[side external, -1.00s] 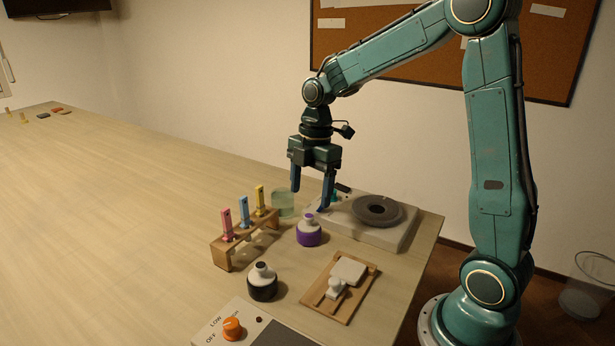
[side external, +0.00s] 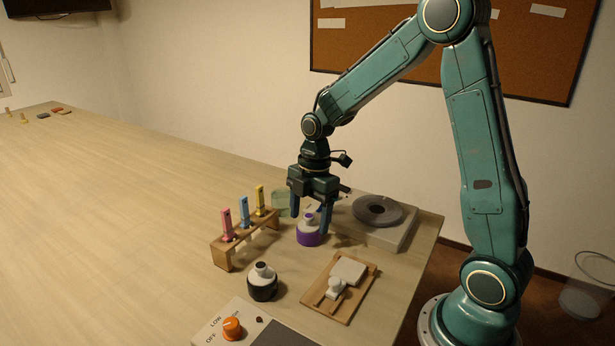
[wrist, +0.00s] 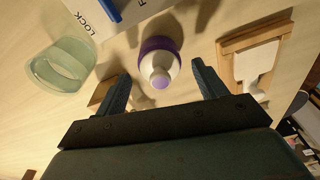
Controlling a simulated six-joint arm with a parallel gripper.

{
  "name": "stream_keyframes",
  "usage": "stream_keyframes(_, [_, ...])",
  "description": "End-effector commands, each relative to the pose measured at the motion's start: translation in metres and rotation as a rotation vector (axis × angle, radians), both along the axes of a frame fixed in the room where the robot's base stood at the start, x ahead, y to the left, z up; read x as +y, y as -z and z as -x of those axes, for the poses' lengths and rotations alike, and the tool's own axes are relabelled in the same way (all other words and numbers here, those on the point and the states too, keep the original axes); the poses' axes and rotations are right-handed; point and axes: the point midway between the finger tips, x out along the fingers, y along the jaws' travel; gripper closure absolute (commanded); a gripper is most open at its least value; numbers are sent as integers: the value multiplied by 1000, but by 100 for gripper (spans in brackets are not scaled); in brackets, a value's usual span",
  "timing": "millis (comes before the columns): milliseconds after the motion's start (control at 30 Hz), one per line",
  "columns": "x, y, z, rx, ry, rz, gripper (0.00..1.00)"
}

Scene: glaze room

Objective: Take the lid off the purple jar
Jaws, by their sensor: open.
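The purple jar (side external: 308,236) stands upright on the table, with a white top and a small purple knob as its lid (side external: 309,219). In the wrist view the jar (wrist: 159,46) lies ahead of and between the fingers, with its lid (wrist: 160,76) toward the camera. My gripper (side external: 312,218) is open and points down at the jar, one finger on either side of it in the side view. In the wrist view my gripper (wrist: 160,85) shows nothing between the fingers touching them. The lid sits on the jar.
A wooden rack (side external: 222,252) with pink, blue and yellow sticks stands left of the jar. A glass container (side external: 281,204) is behind it. A black-and-white jar (side external: 262,284), a wooden tray (side external: 319,304), a wheel unit (side external: 395,240) and a control panel (side external: 213,327) are nearby.

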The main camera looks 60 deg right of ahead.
Motion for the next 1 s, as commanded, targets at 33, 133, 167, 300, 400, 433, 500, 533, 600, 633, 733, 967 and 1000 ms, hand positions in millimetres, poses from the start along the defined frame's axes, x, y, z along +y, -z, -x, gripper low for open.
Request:
stream_keyframes(33, [0, 2, 0, 1, 0, 0, 29])
stream_keyframes(133, [0, 2, 0, 0, 0, 0, 29])
stream_keyframes(167, [0, 2, 0, 0, 0, 0, 29])
stream_keyframes(300, [0, 2, 0, 0, 0, 0, 29])
stream_keyframes(400, [0, 2, 0, 0, 0, 0, 29])
stream_keyframes(433, [0, 2, 0, 0, 0, 0, 29])
stream_keyframes(500, [0, 2, 0, 0, 0, 0, 29])
stream_keyframes(533, [0, 2, 0, 0, 0, 0, 31])
stream_keyframes(600, [0, 2, 0, 0, 0, 0, 45])
stream_keyframes(633, [0, 2, 0, 0, 0, 0, 51])
stream_keyframes(733, [0, 2, 0, 0, 0, 0, 70])
stream_keyframes(967, [0, 2, 0, 0, 0, 0, 77])
stream_keyframes(1000, [0, 2, 0, 0, 0, 0, 77])
